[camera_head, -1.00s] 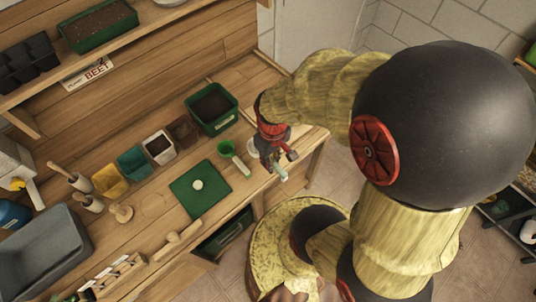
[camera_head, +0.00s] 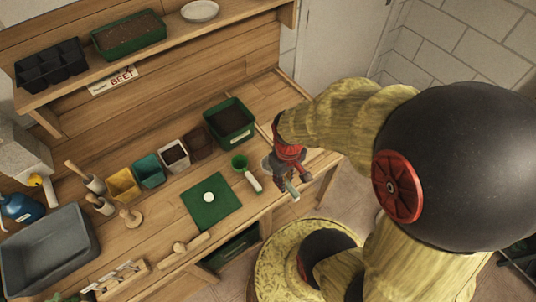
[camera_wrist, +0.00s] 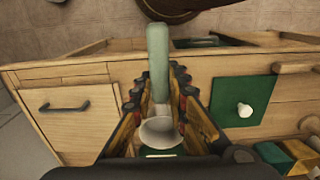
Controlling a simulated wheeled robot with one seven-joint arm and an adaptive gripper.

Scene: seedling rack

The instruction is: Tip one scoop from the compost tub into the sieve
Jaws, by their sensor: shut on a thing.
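My gripper (camera_head: 287,172) is above the right part of the bench, near its front edge. In the wrist view my gripper (camera_wrist: 158,88) is shut on a scoop (camera_wrist: 158,55) with a pale green handle and a pale grey bowl; the bowl looks empty. The scoop's handle end (camera_head: 293,192) shows below the jaws in the head view. The green compost tub (camera_head: 230,119), full of dark soil, stands behind and left of my gripper. I cannot pick out the sieve for certain.
Several small pots, including a white one (camera_head: 174,155) and a yellow one (camera_head: 123,184), stand left of the tub. A green mat (camera_head: 222,208) holds a white knob. A grey basin (camera_head: 45,250) is at far left. A shelf (camera_head: 165,50) runs above the back.

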